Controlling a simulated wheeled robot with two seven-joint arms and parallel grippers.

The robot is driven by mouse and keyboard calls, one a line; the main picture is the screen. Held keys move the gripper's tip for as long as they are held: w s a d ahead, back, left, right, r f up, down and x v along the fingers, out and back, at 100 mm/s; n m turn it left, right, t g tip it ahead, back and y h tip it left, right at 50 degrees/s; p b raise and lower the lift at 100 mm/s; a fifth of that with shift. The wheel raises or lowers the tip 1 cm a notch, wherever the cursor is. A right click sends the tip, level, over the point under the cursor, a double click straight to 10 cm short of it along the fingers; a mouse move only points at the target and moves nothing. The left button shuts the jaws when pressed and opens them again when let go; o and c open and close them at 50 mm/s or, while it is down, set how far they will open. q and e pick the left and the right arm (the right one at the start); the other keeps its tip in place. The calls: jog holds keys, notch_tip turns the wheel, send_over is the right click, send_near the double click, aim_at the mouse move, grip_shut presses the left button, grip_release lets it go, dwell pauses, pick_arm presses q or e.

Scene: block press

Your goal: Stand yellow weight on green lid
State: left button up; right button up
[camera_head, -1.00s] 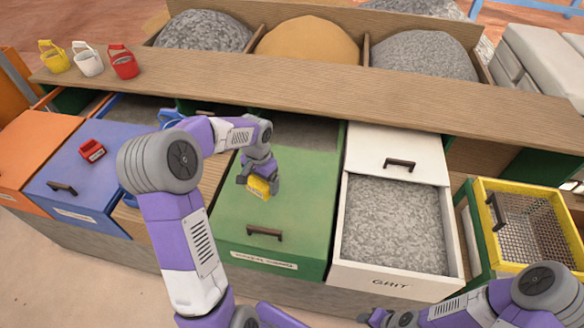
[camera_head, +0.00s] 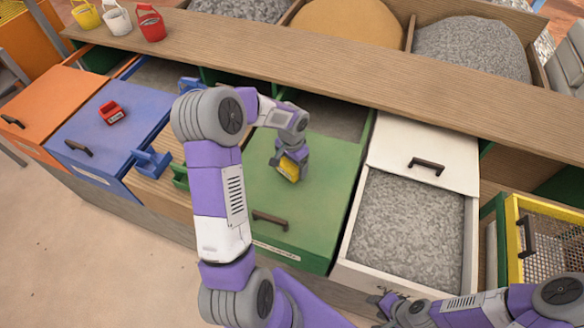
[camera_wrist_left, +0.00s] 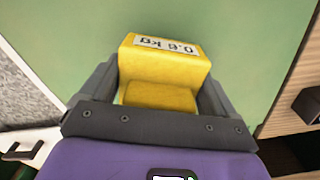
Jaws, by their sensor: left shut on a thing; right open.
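The yellow weight (camera_head: 289,168) is held in my left gripper (camera_head: 288,160) over the green lid (camera_head: 320,205). In the left wrist view the yellow weight (camera_wrist_left: 165,70) sits between both fingers, its label reading 0.6 kg, with the green lid (camera_wrist_left: 235,30) behind it. Whether the weight touches the lid or is just above it I cannot tell. The green lid is closed over most of its bin, with a dark handle at its front. My right gripper (camera_head: 385,305) is at the lower edge of the head view, away from the lid, and its fingers are small there.
A red weight (camera_head: 112,112) stands on the blue lid (camera_head: 100,130). The white lid (camera_head: 425,155) is slid back, baring grey grit (camera_head: 405,230). A yellow-framed mesh basket (camera_head: 515,235) is at the right. Three small buckets stand on the wooden shelf (camera_head: 300,65).

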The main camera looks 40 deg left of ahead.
pick_arm(q)
notch_tip(320, 180, down, 2)
jog(key=shift+w, duration=0.1)
jog(key=shift+f+b, duration=0.15)
jog(key=shift+b, duration=0.15)
jog(key=o, duration=1.3)
jog(key=shift+r, duration=0.25)
notch_tip(320, 180, up, 12)
jog(key=p, duration=0.3)
